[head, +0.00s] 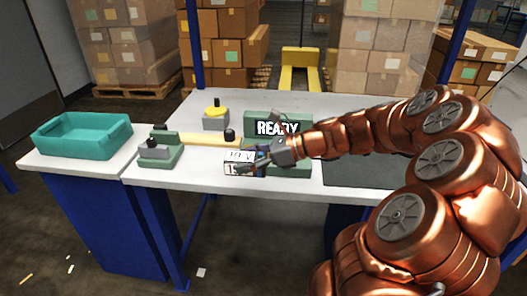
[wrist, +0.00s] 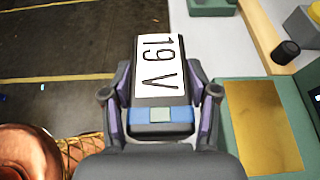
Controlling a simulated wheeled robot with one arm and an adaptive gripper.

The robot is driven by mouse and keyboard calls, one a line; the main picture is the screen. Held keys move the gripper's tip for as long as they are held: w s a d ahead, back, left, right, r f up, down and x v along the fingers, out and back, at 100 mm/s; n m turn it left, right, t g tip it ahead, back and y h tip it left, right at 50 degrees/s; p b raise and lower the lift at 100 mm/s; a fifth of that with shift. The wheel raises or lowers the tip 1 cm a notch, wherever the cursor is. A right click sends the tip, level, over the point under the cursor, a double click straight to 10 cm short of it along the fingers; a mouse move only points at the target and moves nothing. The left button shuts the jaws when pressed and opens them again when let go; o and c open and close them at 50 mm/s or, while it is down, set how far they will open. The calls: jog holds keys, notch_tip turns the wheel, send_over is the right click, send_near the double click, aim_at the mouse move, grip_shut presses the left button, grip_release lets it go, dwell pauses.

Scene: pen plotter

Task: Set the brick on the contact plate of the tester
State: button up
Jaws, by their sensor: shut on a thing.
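The brick (head: 238,157) is a dark block with a white label reading "19 V"; it also shows in the wrist view (wrist: 159,68). My gripper (wrist: 160,105) is shut on it, one finger on each side. The tester (head: 277,123) is a green unit whose upright panel reads "READY". Its gold contact plate (wrist: 262,125) lies in a green frame to the right of the brick in the wrist view. The brick is beside the plate, not over it, near the table's front edge. In the head view my gripper and arm hide most of the plate.
A wooden bar with a black knob (head: 229,134) lies left of the tester, beside a green-and-grey device (head: 158,152). A grey box with a yellow top (head: 215,116) stands behind. A teal bin (head: 83,135) is on the left table. Bare white tabletop (head: 200,178) lies in front.

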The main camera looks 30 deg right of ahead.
jog(key=w+d, duration=0.3)
jog(key=d, duration=0.1)
jog(key=w+d+f, duration=0.1)
jog(key=w+d, duration=0.5)
jog(key=d, duration=0.1)
jog(key=shift+w+d+f, duration=0.2)
jog(key=shift+w+d, duration=0.1)
jog(key=shift+f+b, duration=0.3)
jog(key=shift+f, duration=1.55)
jog(key=o, duration=1.7)
jog(key=shift+d+r, duration=0.1)
jog(key=v, duration=1.2)
jog(key=shift+p, duration=0.4)
